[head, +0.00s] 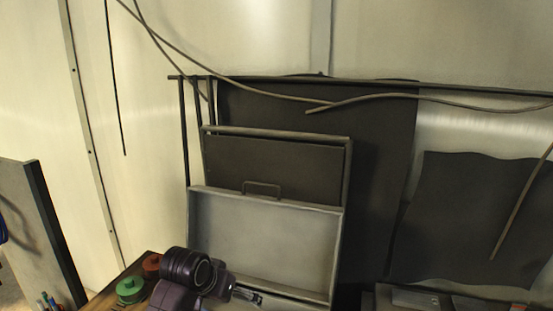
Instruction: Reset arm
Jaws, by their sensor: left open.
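My left arm, dark purple, comes in at the bottom of the head view, left of centre. My left gripper (248,296) is small at the bottom edge, partly hidden by the arm's wrist. It is open, and I see nothing held in it. It is in front of the lower edge of a grey open tray or drawer (265,243); I cannot tell whether they touch. My right gripper is not in view.
A green round object (130,289) and a red one (152,264) sit on a wooden surface left of my arm. A dark panel with a handle (262,185) stands behind the tray. Dark sheets (465,215) and loose cables (430,96) hang along the metal wall.

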